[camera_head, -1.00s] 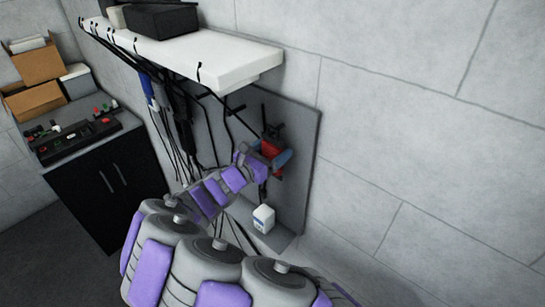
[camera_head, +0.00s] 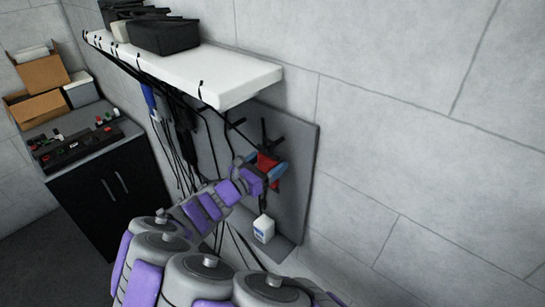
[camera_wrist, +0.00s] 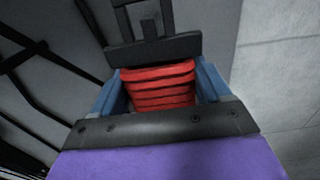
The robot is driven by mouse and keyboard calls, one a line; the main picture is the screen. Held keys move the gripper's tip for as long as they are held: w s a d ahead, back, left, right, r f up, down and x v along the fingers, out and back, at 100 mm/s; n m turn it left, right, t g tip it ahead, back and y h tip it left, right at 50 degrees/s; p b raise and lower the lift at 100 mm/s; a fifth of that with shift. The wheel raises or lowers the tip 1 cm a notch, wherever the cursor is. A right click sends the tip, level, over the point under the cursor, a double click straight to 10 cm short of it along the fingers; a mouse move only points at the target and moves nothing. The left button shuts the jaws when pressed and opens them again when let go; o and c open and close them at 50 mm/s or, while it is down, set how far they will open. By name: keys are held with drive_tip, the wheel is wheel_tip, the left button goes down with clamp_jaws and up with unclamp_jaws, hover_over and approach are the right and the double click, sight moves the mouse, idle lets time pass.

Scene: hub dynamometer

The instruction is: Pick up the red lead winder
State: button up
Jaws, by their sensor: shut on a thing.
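The red lead winder (camera_head: 266,163) is by the grey wall panel under the white shelf in the head view. In the wrist view the red ribbed winder (camera_wrist: 158,86) fills the space between the two blue fingers. My gripper (camera_head: 265,168) is shut on it, one finger on each side; the gripper also shows in the wrist view (camera_wrist: 160,90). A black bracket-like part (camera_wrist: 152,48) stands just beyond the winder. I cannot tell whether the winder touches it or the panel.
The white shelf (camera_head: 190,68) juts out above my arm, with black bins (camera_head: 165,35) on it. Black cables (camera_head: 180,130) hang to the left. A white bottle (camera_head: 264,229) stands on a ledge below. A black cabinet (camera_head: 110,190) stands at left.

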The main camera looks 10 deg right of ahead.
drive_tip(key=p+v, duration=0.5)
drive_tip(key=v, duration=1.1)
drive_tip(key=shift+p, duration=0.4)
drive_tip(key=shift+d+f, duration=0.1)
